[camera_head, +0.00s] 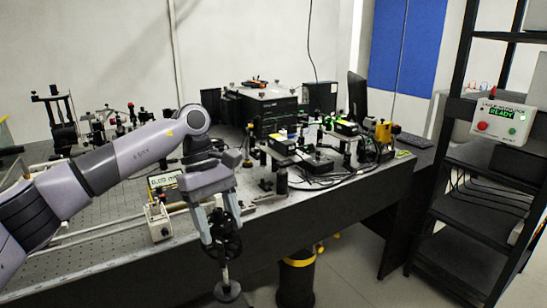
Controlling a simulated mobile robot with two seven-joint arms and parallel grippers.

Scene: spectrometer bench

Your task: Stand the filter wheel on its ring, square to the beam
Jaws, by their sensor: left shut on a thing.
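My left gripper (221,225) comes in from the left and points down near the front edge of the optical table. It is shut on the filter wheel (228,247), a dark round wheel with openings. The wheel's thin post runs down to a grey round foot (228,291). The wheel is about upright, and in the picture it overlaps the table's dark front side. The fingers cover part of the wheel. I cannot make out the ring on the table. My right gripper is not in view.
The optical table (100,262) has bare perforated top at the front left. A small white box (158,221) stands beside the gripper. Optics mounts and cables crowd the right, with a black instrument (271,108) behind. A dark shelf rack (475,208) stands at the right.

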